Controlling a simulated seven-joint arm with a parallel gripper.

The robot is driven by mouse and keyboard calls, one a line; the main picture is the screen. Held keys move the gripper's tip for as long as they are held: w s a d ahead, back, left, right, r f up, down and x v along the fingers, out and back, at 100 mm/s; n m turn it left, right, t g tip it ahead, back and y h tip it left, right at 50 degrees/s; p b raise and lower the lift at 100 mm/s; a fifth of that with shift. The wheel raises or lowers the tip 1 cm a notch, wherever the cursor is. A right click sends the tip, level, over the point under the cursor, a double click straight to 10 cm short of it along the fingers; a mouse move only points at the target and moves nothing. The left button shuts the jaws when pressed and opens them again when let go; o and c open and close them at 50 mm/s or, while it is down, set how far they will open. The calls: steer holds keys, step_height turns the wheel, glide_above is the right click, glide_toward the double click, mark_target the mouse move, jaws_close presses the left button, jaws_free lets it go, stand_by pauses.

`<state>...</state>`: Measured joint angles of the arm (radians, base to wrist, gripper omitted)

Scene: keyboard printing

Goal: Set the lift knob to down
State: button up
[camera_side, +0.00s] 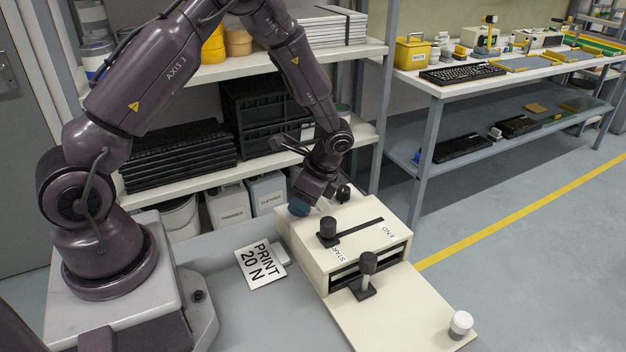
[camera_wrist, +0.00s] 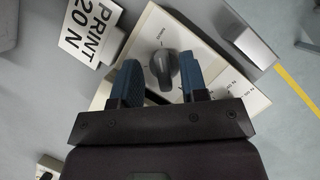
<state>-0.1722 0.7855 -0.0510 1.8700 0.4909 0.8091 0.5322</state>
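The beige machine (camera_side: 300,234) stands on the bench, and its panel also shows in the wrist view (camera_wrist: 205,50). A dark grey knob (camera_wrist: 164,70) with a raised grip bar sits on that panel, with small marks around it too small to read. I take it for the lift knob. My gripper (camera_wrist: 160,80) is open, with its blue fingers on either side of the knob. A gap shows on the left; I cannot tell whether the right finger touches. In the side view my gripper (camera_side: 299,207) is low over the machine's back left corner and hides the knob.
A "PRINT 20 N" card (camera_side: 262,266) stands left of the machine. A black slider handle (camera_side: 327,230) and a black-topped lever (camera_side: 367,265) rise from the machine's front half. A white-capped jar (camera_side: 461,323) stands at the front right. Shelves stand close behind.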

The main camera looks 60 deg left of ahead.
steer(key=v, duration=1.3)
steer(key=shift+a, duration=0.15)
